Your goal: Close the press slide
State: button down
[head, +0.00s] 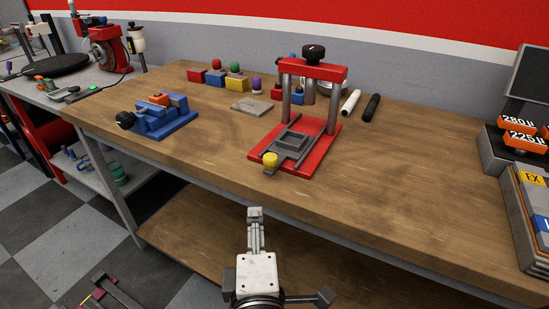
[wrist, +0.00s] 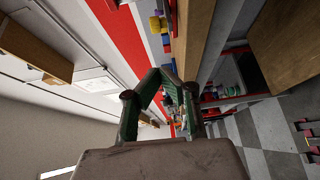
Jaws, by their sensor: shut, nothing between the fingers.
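The press (head: 312,100) stands on the wooden bench in the head view, with a red base, two grey posts, a red crossbar and a black knob on top. Its grey slide (head: 291,143) sits out on the front part of the red base, forward of the posts. A yellow knob (head: 270,160) is at the slide's front end. My gripper (head: 255,214) is shut and empty, in front of the bench's near edge, apart from the press. In the wrist view my gripper's fingers (wrist: 168,72) meet at their tips. The press cannot be made out clearly there.
A blue vise (head: 160,117) stands left of the press, and a flat grey plate (head: 252,106) lies between them. Several coloured blocks line the back. A white (head: 350,102) and a black cylinder (head: 371,107) lie right of the press. The bench front (head: 400,190) is clear.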

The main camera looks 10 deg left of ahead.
jog(key=shift+w+d+b+x, duration=0.1)
jog(key=shift+d+b+x, duration=0.3)
jog(key=shift+x, duration=1.65)
jog(key=shift+w+d+b+x, duration=0.1)
jog(key=shift+d+b+x, duration=0.35)
jog(key=shift+x, duration=1.65)
jog(key=shift+w+d+b+x, duration=0.15)
jog(key=shift+b+x, duration=0.4)
jog(key=shift+x, duration=1.5)
jog(key=shift+r, duration=0.15)
